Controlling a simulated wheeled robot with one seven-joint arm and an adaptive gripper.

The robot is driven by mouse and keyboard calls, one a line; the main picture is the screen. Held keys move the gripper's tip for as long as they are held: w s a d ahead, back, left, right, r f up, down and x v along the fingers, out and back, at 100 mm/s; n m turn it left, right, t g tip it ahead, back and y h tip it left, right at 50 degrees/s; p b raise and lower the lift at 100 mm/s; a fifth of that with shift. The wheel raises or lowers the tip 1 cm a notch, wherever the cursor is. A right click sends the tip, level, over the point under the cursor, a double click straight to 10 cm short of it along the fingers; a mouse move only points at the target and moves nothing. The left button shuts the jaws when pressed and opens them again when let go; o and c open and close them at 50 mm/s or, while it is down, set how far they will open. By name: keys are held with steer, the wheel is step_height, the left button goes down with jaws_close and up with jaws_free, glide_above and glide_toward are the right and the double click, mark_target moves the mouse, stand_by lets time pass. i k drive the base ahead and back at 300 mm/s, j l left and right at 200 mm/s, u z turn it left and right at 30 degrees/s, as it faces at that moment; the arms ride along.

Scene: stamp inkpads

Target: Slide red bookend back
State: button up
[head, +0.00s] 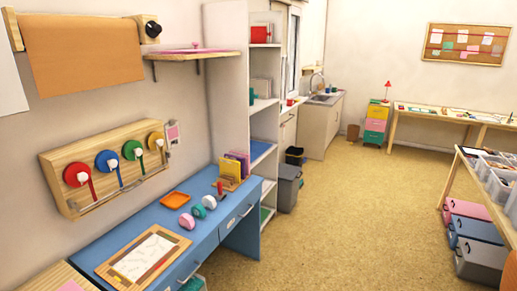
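A small red thing (259,34) stands on an upper shelf of the tall white shelf unit (228,80). It could be the red bookend, but it is too small to tell its shape for sure. Pale upright things (261,87) like books or folders stand on a lower shelf, with a small green thing (252,96) at their left. The unit's side panel hides part of its shelves. My gripper is not in view.
A tape rack (72,176) hangs above. Bins (288,187) stand beyond the unit. The middle floor is clear.

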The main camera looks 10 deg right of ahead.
mark_target(258, 34)
steer(key=i+l+z, duration=0.25)
steer(key=i+z, duration=0.15)
steer(key=i, duration=0.55)
steer(key=i+z, duration=0.35)
steer(key=i, duration=0.6)
